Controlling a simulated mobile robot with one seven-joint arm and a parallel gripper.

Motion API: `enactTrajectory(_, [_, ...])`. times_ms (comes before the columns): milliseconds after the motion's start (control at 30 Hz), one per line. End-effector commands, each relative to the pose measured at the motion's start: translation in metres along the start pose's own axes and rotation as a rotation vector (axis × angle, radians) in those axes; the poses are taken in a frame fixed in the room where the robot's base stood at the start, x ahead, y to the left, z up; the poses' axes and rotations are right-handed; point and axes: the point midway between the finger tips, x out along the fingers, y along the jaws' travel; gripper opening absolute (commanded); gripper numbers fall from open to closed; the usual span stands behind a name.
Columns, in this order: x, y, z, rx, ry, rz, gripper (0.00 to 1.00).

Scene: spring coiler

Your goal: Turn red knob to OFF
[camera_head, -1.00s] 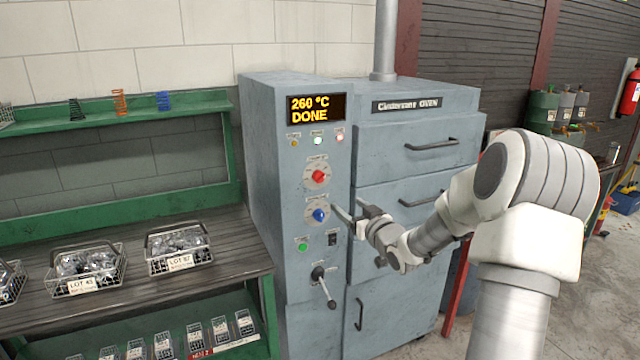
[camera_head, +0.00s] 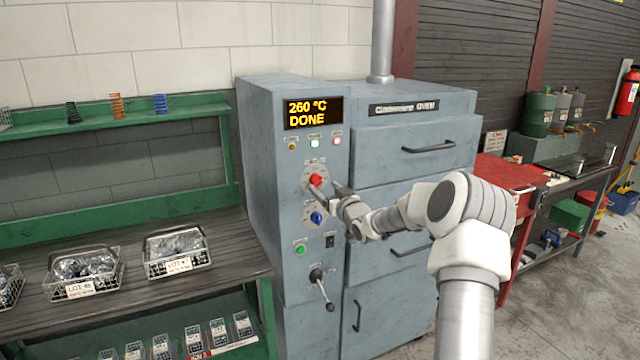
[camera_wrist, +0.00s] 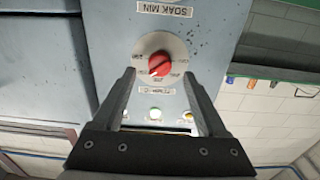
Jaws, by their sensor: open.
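The red knob (camera_head: 316,180) sits on a round pale dial plate on the grey oven's control panel, above the blue knob (camera_head: 317,218). In the wrist view the red knob (camera_wrist: 159,64) appears upside down, between and just beyond my open fingertips, with a white pointer line on it. The dial lettering is too small to read. My gripper (camera_head: 327,190) is open and empty in front of the panel, close to the red knob. In the wrist view my gripper (camera_wrist: 162,80) has a finger on each side of the dial; I cannot tell whether either touches it.
The display (camera_head: 314,112) reads 260 °C DONE. Below the knobs are a green button (camera_head: 300,249), a black switch (camera_head: 330,241) and a lever (camera_head: 322,285). A green workbench with wire baskets (camera_head: 177,252) stands to the left. Oven drawer handles (camera_head: 428,147) stick out to the right.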

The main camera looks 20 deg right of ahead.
Motion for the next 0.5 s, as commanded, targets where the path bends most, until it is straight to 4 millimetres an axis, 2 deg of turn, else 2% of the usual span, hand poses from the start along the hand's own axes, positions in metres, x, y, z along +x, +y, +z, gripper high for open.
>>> enactTrajectory(200, [0.027,-0.001,0.0,0.001,0.0,-0.001,0.76])
enactTrajectory(500, [0.041,0.0,0.0,0.0,0.0,0.0,0.76])
